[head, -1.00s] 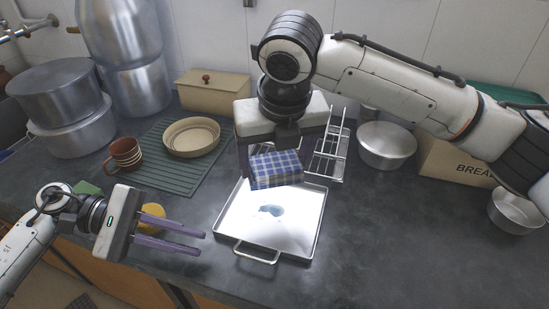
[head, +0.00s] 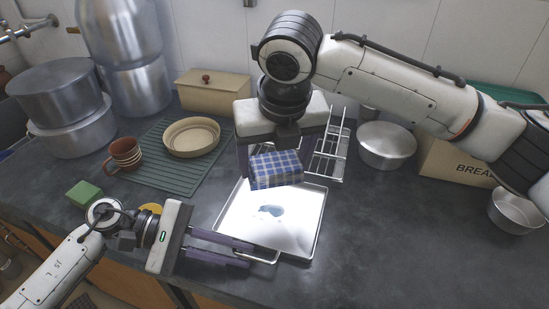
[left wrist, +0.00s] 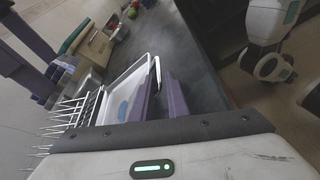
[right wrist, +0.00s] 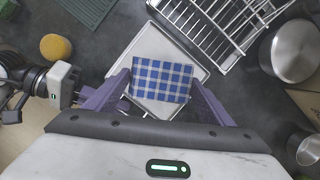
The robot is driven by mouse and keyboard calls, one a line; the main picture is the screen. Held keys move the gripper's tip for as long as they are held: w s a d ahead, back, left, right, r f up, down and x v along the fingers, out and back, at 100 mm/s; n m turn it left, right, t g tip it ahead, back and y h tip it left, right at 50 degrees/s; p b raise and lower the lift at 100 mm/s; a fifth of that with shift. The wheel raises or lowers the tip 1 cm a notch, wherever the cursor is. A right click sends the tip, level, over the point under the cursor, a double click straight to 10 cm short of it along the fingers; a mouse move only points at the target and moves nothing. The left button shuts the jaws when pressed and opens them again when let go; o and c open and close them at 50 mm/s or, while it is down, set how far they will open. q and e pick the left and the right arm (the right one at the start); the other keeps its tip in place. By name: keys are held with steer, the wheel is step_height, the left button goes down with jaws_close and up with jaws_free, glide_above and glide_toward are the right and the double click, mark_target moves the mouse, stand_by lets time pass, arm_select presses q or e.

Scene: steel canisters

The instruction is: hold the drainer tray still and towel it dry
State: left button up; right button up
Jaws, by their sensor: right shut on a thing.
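The drainer tray (head: 313,222) is a shallow, bright metal tray on the dark counter, with a wire handle on its near side. A bluish wet patch (head: 269,211) lies on its floor. My right gripper (right wrist: 160,83) is shut on a folded blue checked towel (head: 276,168), held over the tray's far part; I cannot tell whether it touches. My left gripper (head: 251,255) is open at the tray's near left corner, its fingertips by the handle. In the left wrist view the tray (left wrist: 127,80) and its handle (left wrist: 155,72) show just beyond the fingers.
A wire rack (head: 331,150) stands behind the tray, with a metal bowl (head: 387,145) to its right. A green ribbed mat (head: 160,168) holds a tan dish (head: 192,137). A brown mug (head: 124,153) and green sponge (head: 84,194) are at left.

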mark_target(256, 164)
stand_by(0.5)
steer(key=a+f+m, duration=0.1)
steer(key=m, duration=0.1)
steer(key=a+f+m+h, duration=0.1)
steer(key=m, duration=0.1)
steer(key=w+a+f+m, duration=0.1)
steer(key=m, duration=0.1)
steer(key=shift+a+f+h, duration=0.1)
steer(key=shift+h, duration=0.3)
steer(key=m, duration=0.1)
steer(key=f+m, duration=0.1)
steer(key=m, duration=0.1)
steer(key=shift+w+a+h, duration=0.15)
steer(key=shift+a+h, duration=0.15)
steer(key=shift+h, duration=0.1)
steer(key=shift+f, duration=2.95)
steer(key=shift+f, duration=1)
steer(key=shift+d, duration=0.1)
steer(key=shift+s+d+r, duration=0.1)
steer(key=shift+s+d, duration=0.2)
steer(key=shift+d, duration=0.5)
steer(key=shift+s+d, duration=0.25)
steer(key=shift+d, duration=0.55)
